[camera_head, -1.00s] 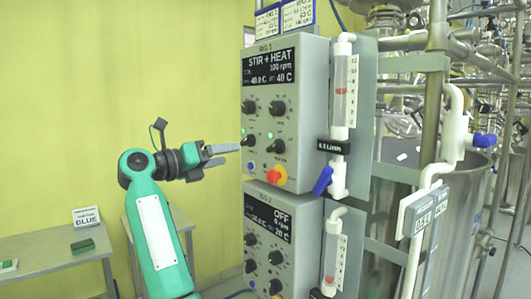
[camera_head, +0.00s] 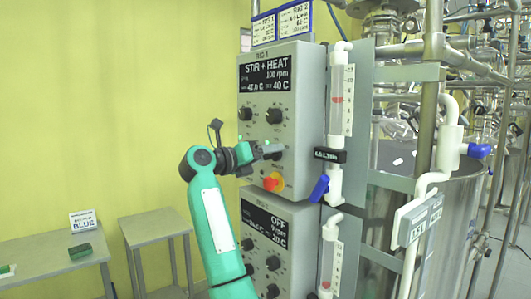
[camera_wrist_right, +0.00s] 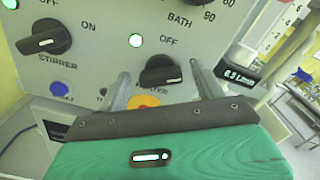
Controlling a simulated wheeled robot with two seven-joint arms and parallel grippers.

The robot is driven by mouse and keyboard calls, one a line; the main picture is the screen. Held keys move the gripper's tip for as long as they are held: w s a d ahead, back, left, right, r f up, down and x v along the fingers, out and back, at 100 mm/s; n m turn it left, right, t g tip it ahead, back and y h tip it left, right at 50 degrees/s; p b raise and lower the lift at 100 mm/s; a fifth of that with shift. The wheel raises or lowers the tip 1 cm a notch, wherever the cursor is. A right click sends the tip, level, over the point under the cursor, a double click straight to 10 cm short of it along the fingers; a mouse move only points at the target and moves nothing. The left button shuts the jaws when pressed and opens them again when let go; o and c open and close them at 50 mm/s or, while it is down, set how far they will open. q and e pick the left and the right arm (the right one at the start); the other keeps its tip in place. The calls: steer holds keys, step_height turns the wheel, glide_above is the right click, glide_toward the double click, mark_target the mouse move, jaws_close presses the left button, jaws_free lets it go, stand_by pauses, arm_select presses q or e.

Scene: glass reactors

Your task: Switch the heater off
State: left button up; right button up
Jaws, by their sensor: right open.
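The upper control box (camera_head: 306,95), marked RIG 1, has a display (camera_head: 265,73) reading STIR + HEAT, 100 rpm and 40 C. My right gripper (camera_head: 270,149) is at its lower knobs and hides part of them. In the right wrist view the gripper (camera_wrist_right: 162,88) is open, with a black knob (camera_wrist_right: 158,71) between its fingertips. My left gripper is not in view.
A red-yellow emergency button (camera_head: 272,182) is below the gripper. A flow meter with a blue valve handle (camera_head: 319,188) is at the box's right. A second box (camera_head: 267,240) below reads OFF. Pipes and a steel vessel stand at right; side tables at left.

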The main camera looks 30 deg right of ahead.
steer(key=shift+d, duration=0.15)
steer(key=shift+c, duration=0.4)
steer(key=c, duration=0.9)
